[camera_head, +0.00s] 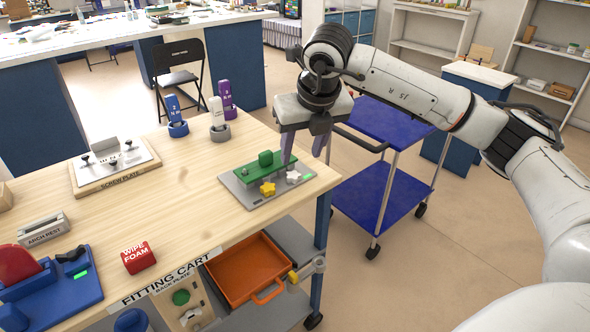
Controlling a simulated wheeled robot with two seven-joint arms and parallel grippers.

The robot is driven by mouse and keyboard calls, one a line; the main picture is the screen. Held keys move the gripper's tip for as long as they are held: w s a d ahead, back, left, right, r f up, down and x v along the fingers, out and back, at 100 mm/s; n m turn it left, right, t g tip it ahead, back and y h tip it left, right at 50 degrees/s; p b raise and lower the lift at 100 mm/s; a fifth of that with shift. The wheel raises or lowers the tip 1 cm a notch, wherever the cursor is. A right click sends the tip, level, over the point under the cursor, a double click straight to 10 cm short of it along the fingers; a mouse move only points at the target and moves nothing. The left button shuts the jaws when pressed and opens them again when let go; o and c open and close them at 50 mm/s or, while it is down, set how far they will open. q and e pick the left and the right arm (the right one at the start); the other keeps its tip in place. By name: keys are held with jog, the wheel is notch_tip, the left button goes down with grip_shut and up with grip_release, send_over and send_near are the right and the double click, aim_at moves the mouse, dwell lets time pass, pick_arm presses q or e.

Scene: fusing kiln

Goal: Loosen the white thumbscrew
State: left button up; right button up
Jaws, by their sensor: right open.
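The white thumbscrew (293,177) is a small star-shaped knob on the grey plate (235,189) near the table's right corner. A yellow star-shaped knob (267,188) sits to its left on the same plate. A green piece (250,173) with a raised block lies behind both knobs. My right gripper (303,153) is open and points down, above and behind the white thumbscrew. One finger shows just behind the thumbscrew and the other stands off to the right; I cannot tell whether the near finger touches the green piece. My left gripper is not in view.
Blue, white and purple tools (226,100) stand in holders at the back. A screw plate (115,167), an arch rest (44,230) and a red wipe foam block (138,257) are on the left. A blue cart (384,193) stands beyond the table. The table's middle is clear.

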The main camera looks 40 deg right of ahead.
aim_at(294, 176)
jog(key=x, duration=0.8)
jog(key=shift+w+a+f, duration=0.1)
jog(key=shift+f, duration=0.15)
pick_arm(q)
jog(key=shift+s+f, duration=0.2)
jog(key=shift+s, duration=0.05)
pick_arm(e)
jog(key=c, duration=1.1)
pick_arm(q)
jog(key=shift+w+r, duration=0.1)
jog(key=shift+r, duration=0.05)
pick_arm(e)
jog(key=shift+o, duration=0.2)
